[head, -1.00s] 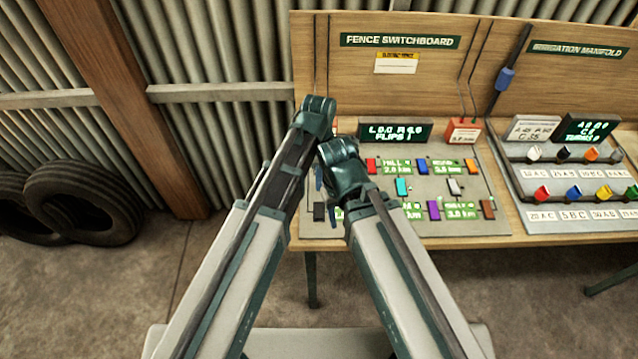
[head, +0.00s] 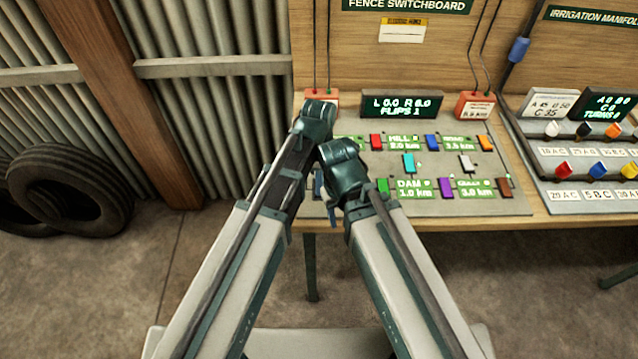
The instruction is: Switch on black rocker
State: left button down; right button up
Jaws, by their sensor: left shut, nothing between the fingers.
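The fence switchboard panel (head: 440,170) lies on the bench, with several coloured rockers on it. I cannot see a black rocker now; the panel's lower left corner is mostly hidden behind my arms. My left gripper (head: 318,186) shows as a narrow sliver between my two arms, over the panel's left part. It is shut and empty; whether it touches anything is hidden. My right gripper (head: 332,214) is mostly hidden behind its own arm, and its jaws cannot be made out. The panel display (head: 402,106) reads L 0.0 R 6.0, FLIPS 1.
Nearby rockers include green (head: 383,186), red (head: 376,141), cyan (head: 409,163) and purple (head: 446,188). Orange-red boxes with cables stand at the back left (head: 333,97) and right (head: 474,105). The irrigation manifold (head: 590,170) is on the right. Tyres (head: 68,190) lean at the left wall.

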dwell(0.3)
pick_arm(q)
jog(key=shift+s+f, duration=0.15)
jog(key=shift+f, duration=0.15)
jog(key=shift+w+r, duration=0.1)
jog(key=shift+w, duration=0.1)
jog(key=shift+w+r, duration=0.3)
jog(key=shift+w, duration=0.3)
jog(key=shift+p, duration=0.3)
